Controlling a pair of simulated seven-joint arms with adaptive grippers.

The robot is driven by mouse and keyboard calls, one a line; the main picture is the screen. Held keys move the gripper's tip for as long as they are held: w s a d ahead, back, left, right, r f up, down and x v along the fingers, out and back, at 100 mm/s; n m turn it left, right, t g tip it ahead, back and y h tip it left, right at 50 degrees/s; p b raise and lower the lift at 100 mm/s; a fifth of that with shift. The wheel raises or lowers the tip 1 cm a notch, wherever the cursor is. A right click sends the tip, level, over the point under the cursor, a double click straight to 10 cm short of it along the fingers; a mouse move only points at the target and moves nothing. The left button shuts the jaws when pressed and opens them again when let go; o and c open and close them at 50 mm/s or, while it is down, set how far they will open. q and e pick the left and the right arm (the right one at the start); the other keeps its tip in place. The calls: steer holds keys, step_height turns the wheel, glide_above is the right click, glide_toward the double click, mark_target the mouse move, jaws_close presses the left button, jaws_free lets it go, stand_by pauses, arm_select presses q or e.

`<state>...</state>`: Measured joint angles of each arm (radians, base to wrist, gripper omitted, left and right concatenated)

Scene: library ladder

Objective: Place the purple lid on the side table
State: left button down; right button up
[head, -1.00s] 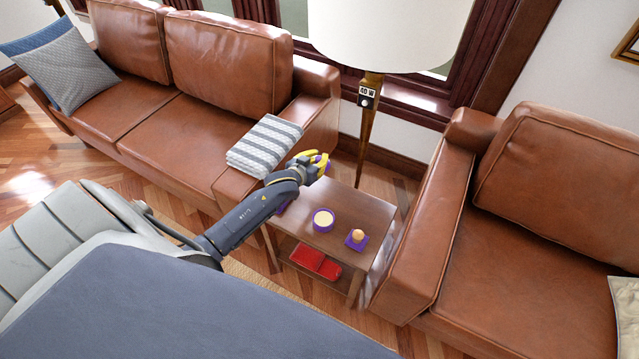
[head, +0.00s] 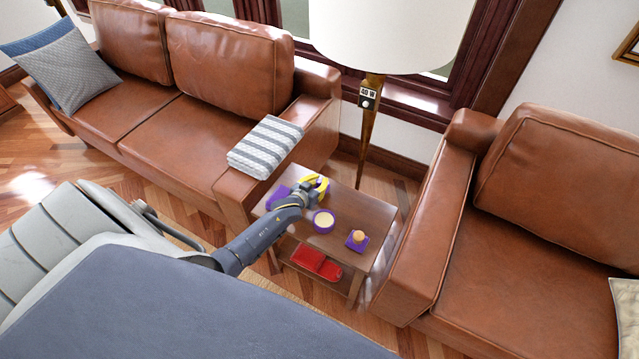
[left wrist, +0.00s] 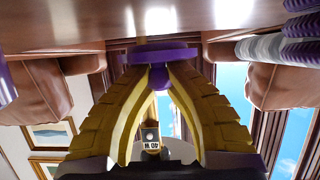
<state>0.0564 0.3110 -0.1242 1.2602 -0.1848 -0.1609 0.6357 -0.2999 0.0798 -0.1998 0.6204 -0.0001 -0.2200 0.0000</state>
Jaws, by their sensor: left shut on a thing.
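The purple lid (left wrist: 160,55) shows in the left wrist view as a flat disc with a round knob. My left gripper (left wrist: 158,78) has its yellow fingers shut on that knob, with the lid beyond the fingertips. In the head view my left gripper (head: 315,187) is over the back left part of the wooden side table (head: 374,216). The lid is close to the tabletop; I cannot tell whether it touches. In the head view the gripper largely hides the lid. My right gripper is not in view.
A purple container with pale contents (head: 323,221) and a purple square piece with an orange ball (head: 357,240) stand on the table. Another purple thing (head: 277,197) lies at its left. Red items (head: 316,262) are on the lower shelf. A lamp (head: 370,125) and sofa arms flank the table.

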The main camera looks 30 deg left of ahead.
arm_select(q)
steer(key=shift+f, duration=0.25)
steer(key=shift+f, duration=0.2)
steer(key=shift+s+d+f, duration=0.1)
steer(key=shift+s+f, duration=0.2)
steer(key=shift+f, duration=0.05)
steer(key=c, duration=1.4)
jaws_free()
steer(key=shift+d+f, duration=0.1)
steer(key=shift+d, duration=0.1)
steer(key=shift+w+r, duration=0.1)
steer(key=shift+r, duration=0.15)
steer(key=v, duration=1.2)
steer(key=shift+w+a+r, duration=0.15)
steer(key=shift+a+r, duration=0.15)
steer(key=shift+r, duration=0.05)
